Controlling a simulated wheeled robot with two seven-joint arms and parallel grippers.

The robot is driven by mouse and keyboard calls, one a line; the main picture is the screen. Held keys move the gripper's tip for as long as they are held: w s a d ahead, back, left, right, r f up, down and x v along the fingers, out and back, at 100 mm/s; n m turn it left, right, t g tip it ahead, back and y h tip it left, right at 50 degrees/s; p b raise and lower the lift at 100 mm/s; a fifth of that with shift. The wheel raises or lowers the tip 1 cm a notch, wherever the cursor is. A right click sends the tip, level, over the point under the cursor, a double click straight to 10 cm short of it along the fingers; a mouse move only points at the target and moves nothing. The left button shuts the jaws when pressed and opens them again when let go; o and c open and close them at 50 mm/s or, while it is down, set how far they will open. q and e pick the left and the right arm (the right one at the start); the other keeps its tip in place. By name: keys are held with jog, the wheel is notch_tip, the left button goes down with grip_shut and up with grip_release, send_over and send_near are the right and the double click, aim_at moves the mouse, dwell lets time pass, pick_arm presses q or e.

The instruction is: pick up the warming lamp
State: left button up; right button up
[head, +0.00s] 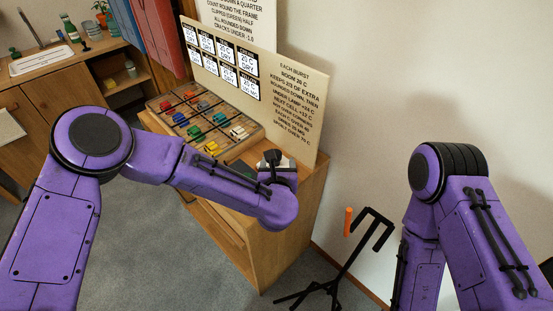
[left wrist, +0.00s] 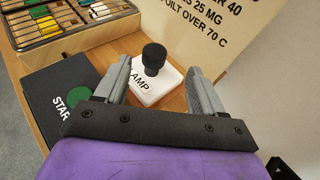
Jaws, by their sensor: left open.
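The warming lamp shows in the left wrist view as a black knobbed piece (left wrist: 153,58) on a white base (left wrist: 160,88) with "LAMP" printed on it. It stands upright on the wooden cabinet top. In the head view, its black top (head: 272,157) shows at the end of my left arm. My left gripper (left wrist: 165,75) is open, with one grey finger on each side of the lamp. I cannot tell whether the fingers touch it. My right arm shows at the right of the head view, but its gripper is out of view.
A dark pad marked "START" (left wrist: 62,105) with a green dot lies left of the lamp. A gridded tray (head: 205,125) of coloured pieces sits behind it on the cabinet (head: 310,190). A printed board (head: 292,105) stands along the back. A black stand (head: 345,265) is on the floor.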

pick_arm(q)
jog(key=x, duration=0.2)
jog(key=p+x, duration=0.1)
jog(key=x, duration=0.2)
jog(key=p+x, duration=0.1)
jog(key=x, duration=0.1)
jog(key=shift+w+a+f, duration=0.2)
jog(key=shift+w+a, duration=0.05)
jog(key=shift+a, duration=0.1)
jog(key=shift+w+f, duration=0.15)
jog(key=shift+w, duration=0.1)
grip_shut()
